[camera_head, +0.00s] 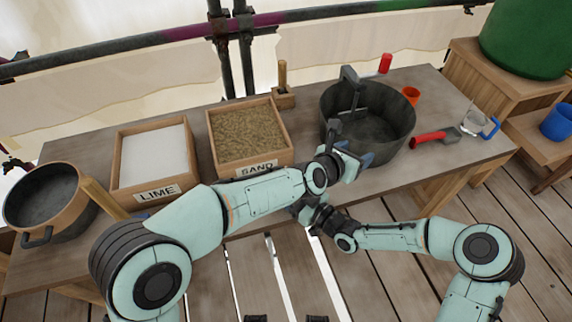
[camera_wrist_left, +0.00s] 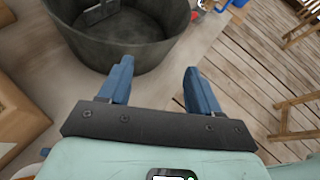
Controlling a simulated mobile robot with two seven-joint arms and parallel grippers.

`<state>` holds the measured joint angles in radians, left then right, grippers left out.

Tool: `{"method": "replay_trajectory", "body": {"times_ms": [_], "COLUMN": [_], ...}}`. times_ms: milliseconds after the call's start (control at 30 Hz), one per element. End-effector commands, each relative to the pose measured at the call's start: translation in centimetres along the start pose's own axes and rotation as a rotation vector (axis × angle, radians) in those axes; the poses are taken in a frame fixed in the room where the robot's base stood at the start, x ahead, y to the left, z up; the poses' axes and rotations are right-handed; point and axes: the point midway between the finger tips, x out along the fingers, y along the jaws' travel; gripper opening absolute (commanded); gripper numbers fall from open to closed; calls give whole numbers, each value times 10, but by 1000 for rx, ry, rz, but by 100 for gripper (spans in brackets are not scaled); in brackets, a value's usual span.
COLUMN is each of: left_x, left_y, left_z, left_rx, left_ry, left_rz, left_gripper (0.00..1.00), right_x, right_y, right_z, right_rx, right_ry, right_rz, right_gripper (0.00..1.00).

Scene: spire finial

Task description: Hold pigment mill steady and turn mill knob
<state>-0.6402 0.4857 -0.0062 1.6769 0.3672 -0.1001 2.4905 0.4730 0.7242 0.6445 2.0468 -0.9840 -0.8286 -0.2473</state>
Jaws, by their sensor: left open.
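A large dark grey tub (camera_head: 397,135) stands on the bench, with an upright grey piece and arm (camera_head: 350,77) in it. A red knob-like cylinder (camera_head: 385,63) shows at its back rim; I cannot tell for sure which part is the pigment mill. My left gripper (camera_head: 362,160) is at the tub's near side, partly hidden by its own wrist. In the left wrist view its blue fingers (camera_wrist_left: 160,82) are apart with nothing between them, and the tub (camera_wrist_left: 150,55) is just beyond. My right gripper (camera_head: 308,208) is low by the bench's front edge; its fingers are unclear.
Boxes of lime (camera_head: 153,155) and sand (camera_head: 248,135) stand left of the tub, and a pot (camera_head: 45,200) at far left. An orange cup (camera_head: 411,95), a red-handled tool (camera_head: 430,138) and a clear jug (camera_head: 476,121) are to its right. Scaffold poles run behind.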

Motion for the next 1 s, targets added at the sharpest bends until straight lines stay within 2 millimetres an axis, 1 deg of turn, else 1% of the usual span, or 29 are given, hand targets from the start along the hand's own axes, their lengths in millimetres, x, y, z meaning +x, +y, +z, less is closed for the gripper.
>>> {"method": "replay_trajectory", "body": {"times_ms": [33, 167, 267, 367, 467, 600, 700, 800, 900, 1000], "left_x": [3, 3, -3, -16, -33, -67, -92, -114, -130, -139], "left_y": [-3, -2, 2, 9, 16, 25, 29, 32, 33, 34], "left_z": [-7, -22, -36, -52, -70, -92, -104, -112, -116, -117], "left_rx": [-29, -102, -146, -176, -188, -172, -143, -110, -82, -66], "left_ry": [-29, -115, -172, -223, -269, -331, -369, -403, -427, -443], "left_rz": [32, 148, 252, 365, 485, 657, 763, 847, 903, 934], "left_gripper": [63, 63, 63, 63, 63, 63, 63, 63, 63, 63], "right_x": [0, 0, 0, 0, 0, 0, 0, 0, 0, 0], "right_y": [0, 0, 0, 0, 0, 0, 0, 0, 0, 0], "right_z": [0, 0, 0, 0, 0, 0, 0, 0, 0, 0], "right_rx": [0, 0, 0, 0, 0, 0, 0, 0, 0, 0], "right_ry": [0, 0, 0, 0, 0, 0, 0, 0, 0, 0], "right_rz": [0, 0, 0, 0, 0, 0, 0, 0, 0, 0], "right_gripper": [31, 31, 31, 31, 31, 31, 31, 31, 31, 31]}}
